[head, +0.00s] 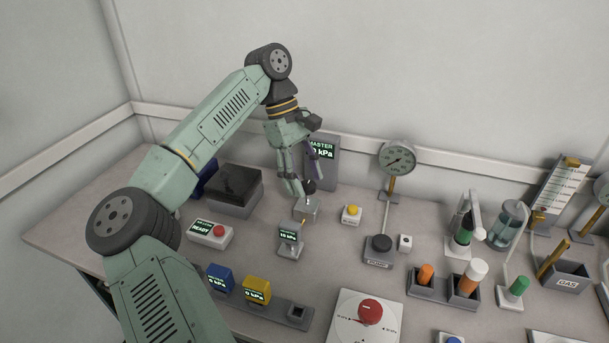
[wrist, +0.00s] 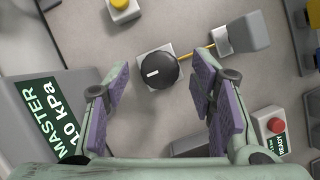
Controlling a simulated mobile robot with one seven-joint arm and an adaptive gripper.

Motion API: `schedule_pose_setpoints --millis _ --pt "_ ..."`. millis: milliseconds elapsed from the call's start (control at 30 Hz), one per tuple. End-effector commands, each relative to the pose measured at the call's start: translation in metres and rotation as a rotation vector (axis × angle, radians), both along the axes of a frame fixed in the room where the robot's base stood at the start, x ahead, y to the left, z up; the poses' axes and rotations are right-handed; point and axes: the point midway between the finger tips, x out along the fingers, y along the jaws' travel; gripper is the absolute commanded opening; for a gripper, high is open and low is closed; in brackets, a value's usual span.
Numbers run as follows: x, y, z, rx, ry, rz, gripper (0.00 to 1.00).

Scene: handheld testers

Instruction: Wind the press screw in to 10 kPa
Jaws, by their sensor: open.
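The press screw is a round black knob with a white mark (wrist: 159,71) on a grey block; it also shows in the head view (head: 309,187). My gripper (head: 300,183) is open and points down over the knob; in the wrist view its purple-padded fingers (wrist: 158,84) stand apart on either side, with the knob ahead of and between the tips. I cannot tell how far above it they are. The master display (wrist: 62,113) reads 10 kPa in the wrist view; it is partly covered by my gripper in the head view (head: 322,151).
A yellow line joins the knob block to a small tester on a stand (head: 289,235), its reading too small to be sure of. A yellow button (head: 352,213), a red-button READY box (head: 211,233) and a dark-topped box (head: 236,189) stand around. A dial gauge (head: 397,158) stands right.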

Motion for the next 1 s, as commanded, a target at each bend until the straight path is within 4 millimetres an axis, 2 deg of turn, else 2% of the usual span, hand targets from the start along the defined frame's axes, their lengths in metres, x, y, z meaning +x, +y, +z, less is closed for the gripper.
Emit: schedule_pose_setpoints --millis 200,333,700,800,1000 --pt "0.0 0.0 0.0 0.001 0.001 0.0 0.51" --pt "0.003 0.003 0.009 0.001 0.0 0.001 0.51" --pt "0.021 0.024 0.076 0.006 -0.002 0.004 0.51" --pt "0.024 0.029 0.091 0.005 -0.003 0.004 0.51" --pt "0.029 0.033 0.106 0.002 0.001 0.0 0.51"
